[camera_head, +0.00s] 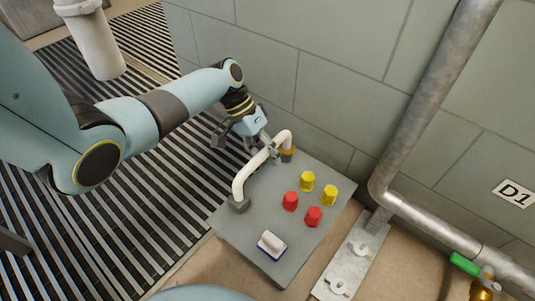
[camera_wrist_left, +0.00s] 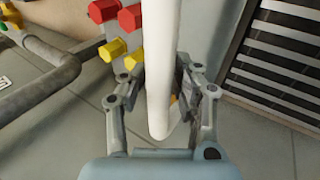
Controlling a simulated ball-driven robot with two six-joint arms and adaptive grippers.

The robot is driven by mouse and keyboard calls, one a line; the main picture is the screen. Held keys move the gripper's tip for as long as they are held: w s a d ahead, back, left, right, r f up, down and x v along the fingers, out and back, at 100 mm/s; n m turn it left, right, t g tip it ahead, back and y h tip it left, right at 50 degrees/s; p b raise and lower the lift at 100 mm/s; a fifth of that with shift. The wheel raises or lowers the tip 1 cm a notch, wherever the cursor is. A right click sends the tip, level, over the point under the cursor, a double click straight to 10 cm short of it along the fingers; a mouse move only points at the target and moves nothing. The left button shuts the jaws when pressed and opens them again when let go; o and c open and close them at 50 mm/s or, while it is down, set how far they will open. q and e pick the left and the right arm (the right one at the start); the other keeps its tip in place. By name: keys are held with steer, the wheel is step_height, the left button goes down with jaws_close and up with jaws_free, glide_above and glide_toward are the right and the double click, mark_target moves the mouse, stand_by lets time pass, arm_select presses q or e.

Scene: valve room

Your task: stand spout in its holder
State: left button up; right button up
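The spout (camera_head: 261,160) is a white bent tube over a grey panel. I cannot tell whether either end is seated. My left gripper (camera_head: 270,150) has its fingers on both sides of the spout near the far bend. In the left wrist view the spout (camera_wrist_left: 161,90) fills the space between the finger pads (camera_wrist_left: 163,85), which look closed against it. My right gripper is in neither view.
Two yellow knobs (camera_head: 318,188) and two red knobs (camera_head: 302,208) stand on the panel (camera_head: 245,240), with a white-handled block (camera_head: 271,243) nearer. A metal plate (camera_head: 350,262) lies to the right. A wall (camera_head: 300,60) and grey pipe (camera_head: 425,105) bound the far side.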

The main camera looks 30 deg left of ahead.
arm_select(q)
steer(key=v, duration=1.2)
stand_by(0.7)
